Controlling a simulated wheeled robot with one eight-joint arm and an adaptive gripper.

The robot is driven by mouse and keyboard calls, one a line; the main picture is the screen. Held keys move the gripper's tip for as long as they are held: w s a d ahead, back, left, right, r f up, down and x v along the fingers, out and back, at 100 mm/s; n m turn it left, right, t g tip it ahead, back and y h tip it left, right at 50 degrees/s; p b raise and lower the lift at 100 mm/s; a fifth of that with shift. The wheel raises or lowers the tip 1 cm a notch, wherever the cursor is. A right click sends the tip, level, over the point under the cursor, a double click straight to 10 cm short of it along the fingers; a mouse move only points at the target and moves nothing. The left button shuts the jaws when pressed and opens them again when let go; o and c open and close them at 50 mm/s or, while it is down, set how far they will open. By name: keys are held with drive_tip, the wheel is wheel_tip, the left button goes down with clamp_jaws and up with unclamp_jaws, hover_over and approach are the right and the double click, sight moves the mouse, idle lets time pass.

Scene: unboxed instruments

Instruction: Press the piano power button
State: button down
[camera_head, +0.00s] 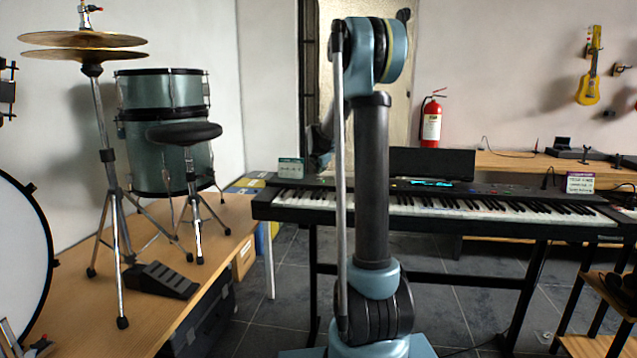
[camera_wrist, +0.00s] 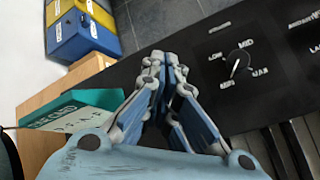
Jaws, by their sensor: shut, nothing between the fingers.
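The piano (camera_head: 460,205) is a long black keyboard on a stand, with a lit display strip on its panel. In the wrist view its black panel (camera_wrist: 210,95) lies under my gripper (camera_wrist: 168,58). My gripper is shut and empty, with its fingertips over the panel's left end, near the far edge. A round volume knob (camera_wrist: 236,64) with low, mid and max marks is right of the fingertips. I cannot make out a power button in either view; the fingers cover part of the panel. Whether the fingertips touch the panel is unclear. In the head view my arm hides part of the piano.
A teal sign (camera_wrist: 70,115) stands left of my fingers; it also shows in the head view (camera_head: 290,167). Blue and yellow boxes (camera_wrist: 80,28) are beyond the panel. A drum set (camera_head: 165,130) stands on the left platform. A wooden desk (camera_head: 520,163) is behind the piano.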

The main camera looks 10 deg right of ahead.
drive_tip(key=shift+r, duration=2.85)
drive_tip(key=shift+s, duration=0.1)
drive_tip(key=m+g, duration=0.2)
drive_tip(key=m, duration=0.4)
approach(322, 181)
drive_tip(key=s+d+r, duration=0.2)
drive_tip(key=s, duration=0.6)
drive_tip(key=s+f+m+g, duration=0.1)
drive_tip(key=s+f+m, duration=0.15)
drive_tip(key=s, duration=0.55)
drive_tip(key=s+f+m+g, duration=0.1)
drive_tip(key=s+f+m, duration=0.1)
drive_tip(key=s+m, duration=0.35)
drive_tip(key=s+f+m+g, duration=0.1)
drive_tip(key=s+f+m, duration=0.2)
drive_tip(key=s, duration=0.6)
drive_tip(key=s+a+f+m+g+y, duration=0.1)
drive_tip(key=s+f+m, duration=0.3)
drive_tip(key=s+f, duration=0.3)
drive_tip(key=s+f+m+y, duration=0.1)
drive_tip(key=s+f+m, duration=0.2)
drive_tip(key=s, duration=0.8)
drive_tip(key=shift+s+a+f+g, duration=0.3)
drive_tip(key=shift+f+g, duration=0.1)
drive_tip(key=shift+f, duration=0.5)
drive_tip(key=shift+d, duration=0.1)
